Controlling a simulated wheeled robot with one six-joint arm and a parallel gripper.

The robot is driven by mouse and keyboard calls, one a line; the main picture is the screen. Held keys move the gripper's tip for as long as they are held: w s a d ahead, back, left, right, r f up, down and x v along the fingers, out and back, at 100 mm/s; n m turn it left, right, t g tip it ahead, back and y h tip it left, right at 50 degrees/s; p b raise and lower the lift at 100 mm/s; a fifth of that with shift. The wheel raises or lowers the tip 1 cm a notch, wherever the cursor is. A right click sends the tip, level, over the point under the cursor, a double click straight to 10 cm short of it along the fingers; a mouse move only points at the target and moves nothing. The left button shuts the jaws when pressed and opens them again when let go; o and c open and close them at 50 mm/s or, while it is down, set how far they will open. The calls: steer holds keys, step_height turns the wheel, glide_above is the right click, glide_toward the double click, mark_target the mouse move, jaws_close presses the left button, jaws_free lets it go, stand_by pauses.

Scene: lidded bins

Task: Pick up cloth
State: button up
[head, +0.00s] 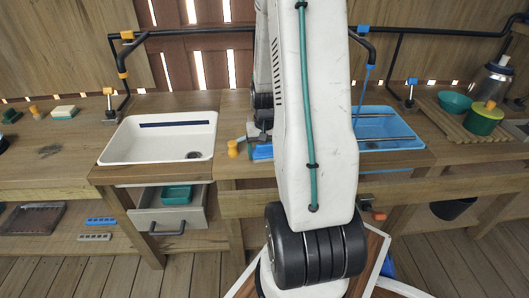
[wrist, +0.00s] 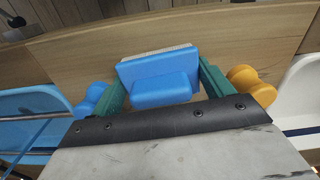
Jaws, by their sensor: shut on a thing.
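My gripper (wrist: 162,76) has its green fingers closed on the sides of a blue block-like thing (wrist: 160,88) with a raised grip and a pale edge. It looks stiff, and I cannot tell whether it is the cloth. In the head view the blue thing (head: 262,152) shows partly beside my arm, at the wooden counter between the two sinks. My gripper (head: 258,138) is mostly hidden there by my arm. I cannot tell whether the thing touches the counter. No clear folded cloth shows elsewhere.
A white sink (head: 120,150) is left and a blue sink (head: 405,140) right. An orange knobbed thing (wrist: 250,85) and a blue one (wrist: 92,98) flank my fingers closely. An open drawer (head: 168,215) holds a green tub. A green pot (head: 483,120) stands far right.

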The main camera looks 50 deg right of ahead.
steer(key=shift+r, duration=0.1)
steer(key=r, duration=0.3)
steer(key=shift+s+d+r, duration=0.1)
steer(key=shift+s+r, duration=0.15)
steer(key=shift+r, duration=0.05)
steer(key=s+d+r, duration=0.1)
steer(key=s+d, duration=0.1)
steer(key=s, duration=1.3)
steer(key=shift+s+d, duration=0.15)
steer(key=shift+d, duration=0.1)
steer(key=shift+r, duration=0.1)
steer(key=o, duration=0.5)
steer(key=shift+c, duration=0.2)
steer(key=c, duration=0.4)
steer(key=shift+o, duration=0.2)
